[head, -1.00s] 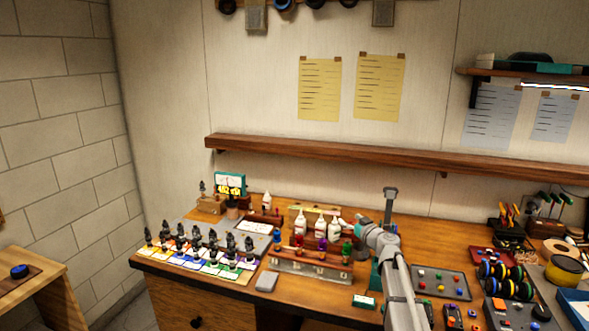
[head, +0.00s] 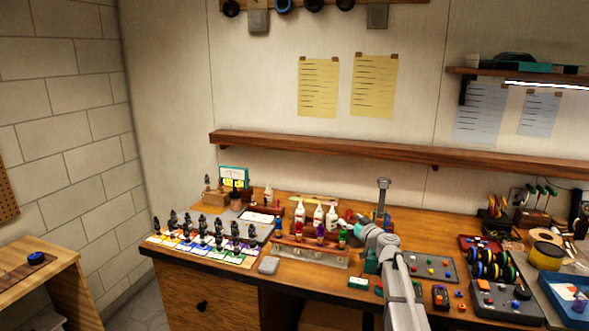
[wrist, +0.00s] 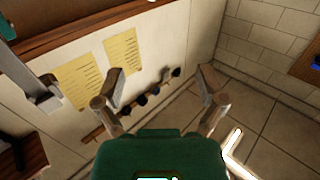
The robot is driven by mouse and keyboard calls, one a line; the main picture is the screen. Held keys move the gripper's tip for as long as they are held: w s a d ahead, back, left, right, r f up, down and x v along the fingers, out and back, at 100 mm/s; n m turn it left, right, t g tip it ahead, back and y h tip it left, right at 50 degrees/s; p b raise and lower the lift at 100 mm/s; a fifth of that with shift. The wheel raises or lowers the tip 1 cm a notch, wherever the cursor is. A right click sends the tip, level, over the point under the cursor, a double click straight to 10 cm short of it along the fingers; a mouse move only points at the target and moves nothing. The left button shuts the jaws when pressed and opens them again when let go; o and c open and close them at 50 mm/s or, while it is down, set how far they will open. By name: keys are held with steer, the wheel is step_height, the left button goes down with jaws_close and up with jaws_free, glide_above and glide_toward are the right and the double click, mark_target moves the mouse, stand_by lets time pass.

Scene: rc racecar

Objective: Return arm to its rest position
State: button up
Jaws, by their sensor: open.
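My gripper (wrist: 160,100) is in the wrist view with its two fingers spread wide apart. It is open and nothing is between the fingers. The wrist view looks past it toward the wall, the tiled floor and papers, which appear tilted. In the head view my grey arm rises from the bottom edge over the right half of the workbench (head: 420,232). The fingers cannot be made out there.
The bench holds several dark-topped bottles (head: 205,235) on coloured cards, white bottles (head: 318,216) in a rack, a button tray (head: 432,266) and wheels (head: 490,268). A wooden shelf (head: 320,148) runs along the wall. A small side table (head: 50,262) stands left.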

steer(key=s+a+f+g, duration=0.3)
steer(key=s+f, duration=0.1)
steer(key=s, duration=0.3)
steer(key=s+a+f+g+b, duration=0.1)
steer(key=s+a+f+g, duration=0.2)
steer(key=s+f, duration=0.25)
steer(key=s+a+f+g, duration=0.3)
steer(key=s+g, duration=0.1)
steer(key=s, duration=0.3)
steer(key=s+d+f+m+g+h, duration=0.1)
steer(key=s+d+f+g+h, duration=0.1)
steer(key=s, duration=0.4)
steer(key=s+d+f+m+g+h, duration=0.2)
steer(key=s+f+h, duration=0.1)
steer(key=s, duration=0.4)
steer(key=s+d+f+m+g+h, duration=0.2)
steer(key=s+f+h, duration=0.1)
steer(key=s, duration=0.4)
steer(key=shift+d+b, duration=0.25)
steer(key=shift+b, duration=0.15)
